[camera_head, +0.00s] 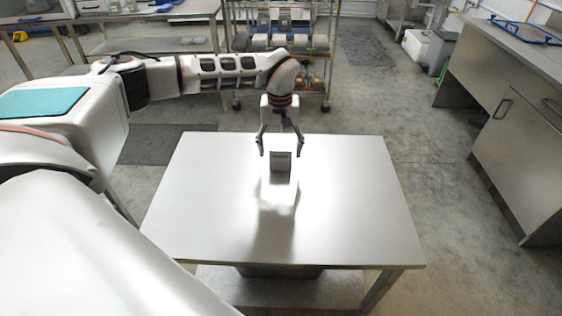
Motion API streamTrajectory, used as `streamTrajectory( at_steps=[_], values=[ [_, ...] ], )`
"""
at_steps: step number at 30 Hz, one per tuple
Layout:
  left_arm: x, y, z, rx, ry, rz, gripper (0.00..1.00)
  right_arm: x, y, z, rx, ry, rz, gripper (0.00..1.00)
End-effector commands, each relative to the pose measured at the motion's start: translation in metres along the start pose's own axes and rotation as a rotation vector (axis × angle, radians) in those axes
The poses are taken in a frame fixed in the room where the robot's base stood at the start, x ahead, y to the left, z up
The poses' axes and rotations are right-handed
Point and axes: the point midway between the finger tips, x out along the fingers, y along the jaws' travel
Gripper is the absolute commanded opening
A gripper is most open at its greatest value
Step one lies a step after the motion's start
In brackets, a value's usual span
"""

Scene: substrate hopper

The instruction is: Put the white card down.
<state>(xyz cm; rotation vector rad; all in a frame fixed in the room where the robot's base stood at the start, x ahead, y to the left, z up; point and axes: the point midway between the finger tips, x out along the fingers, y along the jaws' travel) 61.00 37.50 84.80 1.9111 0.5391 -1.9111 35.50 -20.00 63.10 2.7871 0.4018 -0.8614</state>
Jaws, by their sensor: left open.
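My left gripper (280,150) is open and points down over the far middle part of the steel table (350,200). A small, upright rectangular piece (280,162), which may be the card, shows just below and between its fingertips. Its face looks dark grey with a paler edge, not clearly white. It appears to stand on the table top, and the fingers look apart from it. A bright reflection and a dark shadow lie on the table in front of it. My right gripper is out of view.
The rest of the table top is bare. Behind it stands a wire shelf rack (285,45) with several items. A steel cabinet counter (510,120) is at the right, and a workbench (150,20) is at the back left. Open floor surrounds the table.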

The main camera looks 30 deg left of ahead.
Motion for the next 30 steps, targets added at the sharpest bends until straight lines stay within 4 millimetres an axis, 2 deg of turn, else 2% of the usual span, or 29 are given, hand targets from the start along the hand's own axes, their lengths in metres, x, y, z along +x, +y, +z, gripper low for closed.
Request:
streamTrajectory(
  at_steps=[11, 20, 21, 25, 30],
  values=[
    [0.048, 0.001, 0.004, -0.001, -0.003, 0.000, 0.68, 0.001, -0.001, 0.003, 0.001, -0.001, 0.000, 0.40],
    [0.053, 0.001, 0.003, 0.000, 0.000, 0.001, 0.68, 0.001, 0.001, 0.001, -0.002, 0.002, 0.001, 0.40],
    [0.053, 0.001, 0.003, 0.000, 0.000, 0.001, 0.65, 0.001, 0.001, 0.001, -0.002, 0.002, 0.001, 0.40],
    [0.053, 0.001, 0.003, 0.000, 0.000, 0.001, 0.33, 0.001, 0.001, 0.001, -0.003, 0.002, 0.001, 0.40],
    [0.053, 0.001, 0.003, 0.000, 0.000, 0.001, 0.30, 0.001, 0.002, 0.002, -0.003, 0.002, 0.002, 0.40]
  ],
)
